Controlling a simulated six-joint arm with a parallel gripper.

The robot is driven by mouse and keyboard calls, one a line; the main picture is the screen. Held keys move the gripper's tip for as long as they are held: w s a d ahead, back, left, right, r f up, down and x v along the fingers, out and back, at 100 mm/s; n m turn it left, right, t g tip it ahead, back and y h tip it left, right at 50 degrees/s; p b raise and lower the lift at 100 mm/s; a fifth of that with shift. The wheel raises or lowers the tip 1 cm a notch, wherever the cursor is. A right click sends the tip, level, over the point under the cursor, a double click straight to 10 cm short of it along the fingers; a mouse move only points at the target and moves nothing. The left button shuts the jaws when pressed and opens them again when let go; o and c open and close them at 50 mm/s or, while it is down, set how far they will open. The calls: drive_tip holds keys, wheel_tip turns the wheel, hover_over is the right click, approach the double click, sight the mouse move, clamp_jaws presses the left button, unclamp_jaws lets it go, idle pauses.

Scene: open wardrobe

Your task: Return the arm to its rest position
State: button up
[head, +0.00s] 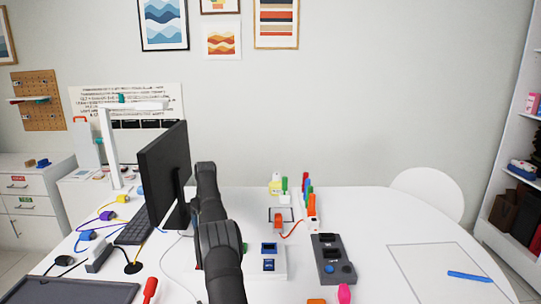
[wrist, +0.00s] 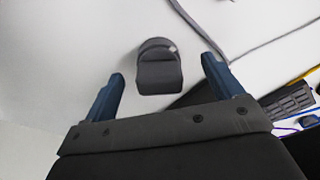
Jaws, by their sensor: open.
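My arm (head: 220,245) rises dark from the bottom edge of the head view, left of centre, and stands roughly upright over the white desk. Its gripper cannot be made out clearly there. In the wrist view my gripper (wrist: 162,68) shows two blue fingers spread wide apart with nothing held between them. A dark grey rounded object (wrist: 160,75) appears beyond the fingers; I cannot tell what it is.
A black monitor (head: 165,172) stands close left of my arm, with a keyboard (head: 134,229). A grey device (head: 332,260), a pink object (head: 344,293) and a red-handled tool (head: 150,289) lie on the desk (head: 385,222). A blue marker (head: 470,277) lies right, where the desk is mostly clear.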

drive_tip(key=m, duration=0.3)
drive_tip(key=shift+m, duration=0.4)
wheel_tip(320, 180, up, 9)
drive_tip(key=s, duration=0.1)
drive_tip(key=s+d+f+g+h, duration=0.1)
drive_tip(key=s+d, duration=0.2)
drive_tip(key=d, duration=0.3)
drive_tip(key=s+d+f+n+g+h, duration=0.1)
drive_tip(key=s+d, duration=0.3)
drive_tip(key=d, duration=0.3)
drive_tip(key=s+d+f+g, duration=0.1)
drive_tip(key=s+d, duration=0.3)
drive_tip(key=d, duration=0.2)
drive_tip(key=shift+s+d+f+h, duration=0.1)
drive_tip(key=shift+d+f+h, duration=0.1)
drive_tip(key=shift+d+h, duration=0.2)
drive_tip(key=shift+s+d+f, duration=0.15)
drive_tip(key=shift+d, duration=0.15)
drive_tip(key=shift+d+f+m+g, duration=0.15)
drive_tip(key=shift+m+g, duration=0.15)
drive_tip(key=shift+m, duration=0.2)
drive_tip(key=shift+s+d+m+g, duration=0.15)
drive_tip(key=shift+d+m+g, duration=0.05)
drive_tip(key=shift+m+g, duration=0.1)
drive_tip(key=shift+s+f+m+g, duration=0.15)
drive_tip(key=shift+s+m+g, duration=0.25)
